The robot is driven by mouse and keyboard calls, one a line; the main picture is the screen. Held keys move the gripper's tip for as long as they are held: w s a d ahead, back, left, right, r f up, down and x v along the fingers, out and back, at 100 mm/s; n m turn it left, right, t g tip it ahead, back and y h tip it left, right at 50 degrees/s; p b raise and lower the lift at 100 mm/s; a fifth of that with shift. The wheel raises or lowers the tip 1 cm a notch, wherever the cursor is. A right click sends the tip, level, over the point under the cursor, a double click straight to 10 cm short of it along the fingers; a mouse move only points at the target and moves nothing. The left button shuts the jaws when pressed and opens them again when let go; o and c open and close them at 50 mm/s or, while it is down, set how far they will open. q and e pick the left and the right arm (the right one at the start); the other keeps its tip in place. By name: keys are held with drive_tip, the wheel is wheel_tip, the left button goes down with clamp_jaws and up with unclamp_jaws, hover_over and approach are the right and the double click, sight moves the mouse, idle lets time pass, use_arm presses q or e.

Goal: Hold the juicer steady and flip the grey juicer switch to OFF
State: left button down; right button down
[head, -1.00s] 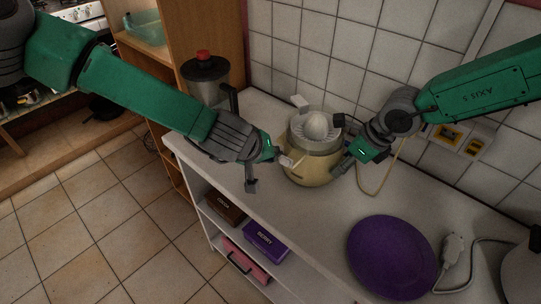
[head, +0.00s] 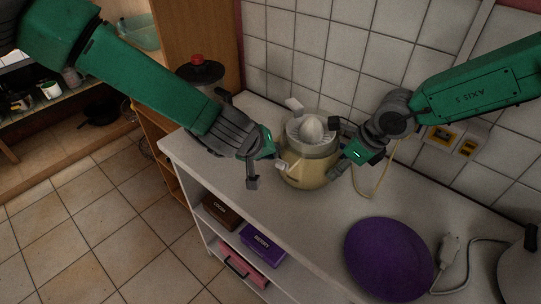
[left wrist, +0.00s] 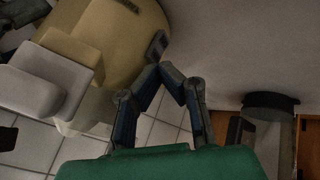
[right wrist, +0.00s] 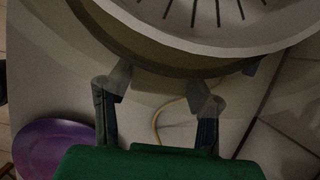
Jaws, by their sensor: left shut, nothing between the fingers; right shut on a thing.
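The cream juicer (head: 310,174), with a ribbed white cone on top, stands upright on the white counter. In the left wrist view its cream body (left wrist: 125,35) and pale spout (left wrist: 40,90) fill the upper left. A small dark grey switch (left wrist: 157,46) sticks out of the body's edge, just above my left fingertips. I cannot tell which way it is set. My left gripper (head: 277,155) is shut and empty, close to the juicer's left side. My right gripper (head: 343,164) is shut on the juicer's right side. The juicer's bowl (right wrist: 205,45) hides part of that grip.
A purple plate (head: 388,260) lies on the counter front right, beside a white plug (head: 449,248) and cord. Boxes, one purple (head: 262,243), sit on the shelf below. The tiled wall is close behind.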

drive_tip(key=shift+s+d+f, duration=0.1)
drive_tip(key=shift+s+f, duration=0.1)
drive_tip(key=shift+f, duration=0.1)
use_arm(q)
drive_tip(key=a+v, duration=0.1)
drive_tip(key=v, duration=1.1)
drive_tip(key=shift+w, duration=0.25)
drive_tip(key=shift+a, duration=0.1)
use_arm(e)
drive_tip(key=c, duration=0.9)
unclamp_jaws()
drive_tip(key=shift+o, duration=0.9)
drive_tip(key=shift+w, duration=0.2)
use_arm(q)
drive_tip(key=shift+w+f, duration=0.1)
use_arm(e)
drive_tip(key=shift+r, duration=0.1)
